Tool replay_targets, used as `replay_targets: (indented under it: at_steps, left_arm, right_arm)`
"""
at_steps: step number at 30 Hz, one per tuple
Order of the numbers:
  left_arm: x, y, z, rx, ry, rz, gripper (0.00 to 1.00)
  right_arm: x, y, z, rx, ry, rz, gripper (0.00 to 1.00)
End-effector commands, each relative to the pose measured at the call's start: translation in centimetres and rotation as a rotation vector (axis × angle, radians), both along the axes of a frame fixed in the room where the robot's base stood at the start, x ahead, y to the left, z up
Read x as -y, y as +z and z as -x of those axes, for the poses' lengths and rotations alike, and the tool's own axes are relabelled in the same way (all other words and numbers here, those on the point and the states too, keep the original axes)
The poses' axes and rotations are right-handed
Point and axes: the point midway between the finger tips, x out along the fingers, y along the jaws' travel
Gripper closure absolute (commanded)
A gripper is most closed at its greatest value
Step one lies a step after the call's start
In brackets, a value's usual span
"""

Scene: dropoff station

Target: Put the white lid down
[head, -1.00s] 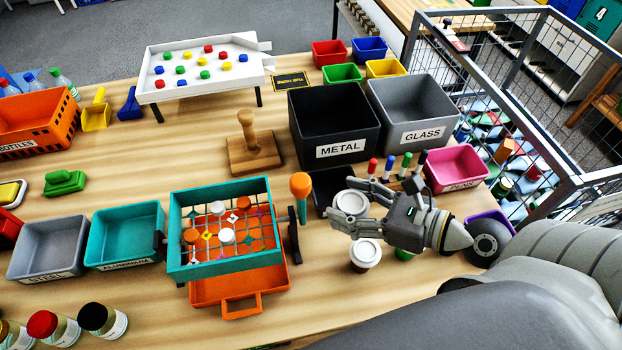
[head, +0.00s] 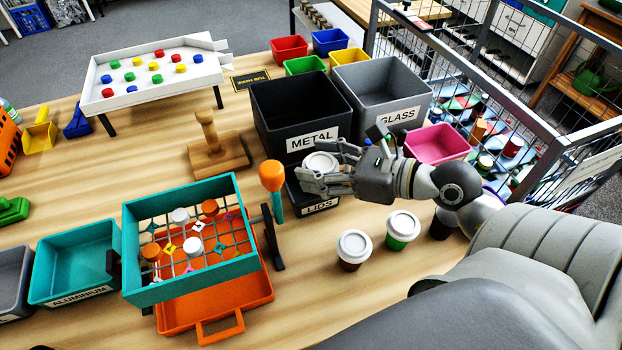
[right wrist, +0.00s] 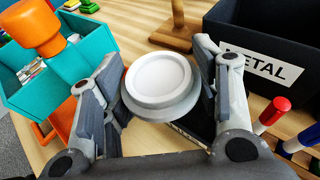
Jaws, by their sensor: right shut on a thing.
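My right gripper (head: 322,170) is shut on the white lid (head: 319,162). In the right wrist view the round white lid (right wrist: 158,82) lies between the two fingers (right wrist: 155,100), its top facing the camera. In the head view the lid is over the back part of the small black tray labelled LIDS (head: 320,208). The fingers and lid hide much of that tray, and I cannot tell how far above it the lid is. My left gripper is not in view.
The black METAL bin (head: 290,110) stands right behind the tray. Two white-lidded cups (head: 354,246) (head: 402,226) stand in front of it on the right. An orange-topped tool (head: 272,178) stands just left, beside the teal sieve box (head: 130,275). A pink bin (head: 440,145) is at right.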

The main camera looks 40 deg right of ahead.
Motion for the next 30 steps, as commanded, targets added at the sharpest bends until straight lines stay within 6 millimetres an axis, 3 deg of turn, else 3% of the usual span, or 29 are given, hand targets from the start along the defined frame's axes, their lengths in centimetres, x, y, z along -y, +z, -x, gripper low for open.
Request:
replay_targets:
  at_steps: [1, 5, 15, 30]
  left_arm:
    - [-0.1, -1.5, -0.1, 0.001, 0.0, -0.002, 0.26]
    - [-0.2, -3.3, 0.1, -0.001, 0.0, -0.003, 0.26]
    - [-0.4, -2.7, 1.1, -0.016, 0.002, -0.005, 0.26]
    - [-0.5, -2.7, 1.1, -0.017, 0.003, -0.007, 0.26]
  right_arm:
    - [0.2, -0.8, -0.5, 0.005, 0.002, 0.004, 0.49]
    - [0.5, -1.3, -1.5, 0.004, 0.001, 0.003, 0.49]
    - [1.9, -5.5, -5.4, -0.001, -0.003, -0.001, 0.49]
    - [2.2, -9.7, -6.2, 0.0, -0.002, 0.001, 0.49]
